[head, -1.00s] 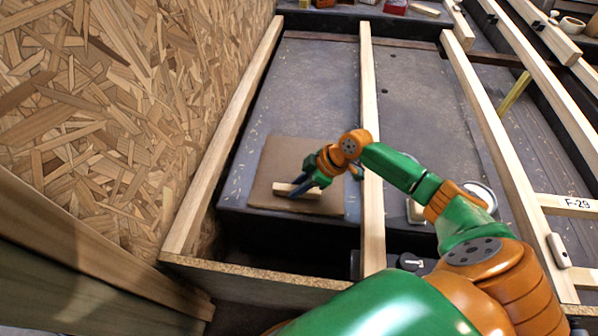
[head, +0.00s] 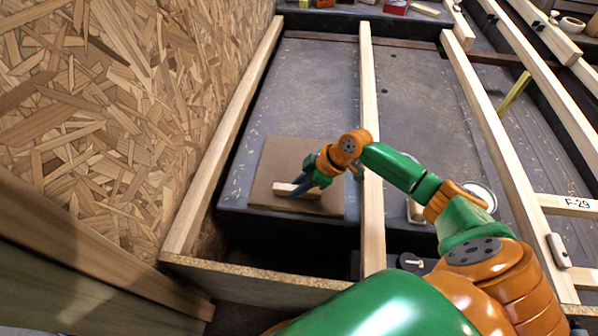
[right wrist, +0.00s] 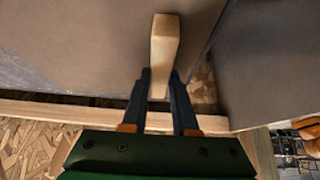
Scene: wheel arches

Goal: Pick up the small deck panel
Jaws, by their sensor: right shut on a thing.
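The small deck panel is a brown, nearly square board (head: 290,152) lying on the dark grey deck, with a pale wooden grip bar (head: 282,189) on its top. My right gripper (head: 298,187) reaches in from the right over the panel, its blue-black fingers at the bar. In the right wrist view the pale bar (right wrist: 164,45) stands between the two dark fingers (right wrist: 160,88), which are shut on it. The panel's underside is hidden, and I cannot tell any gap beneath it. My left gripper is not in view.
A pale wooden rail (head: 368,95) runs lengthwise just right of the panel, under my right arm. A chipboard wall (head: 130,100) and another rail (head: 225,140) stand at the left. A dark gap (head: 280,245) lies in front of the deck. The deck behind the panel is clear.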

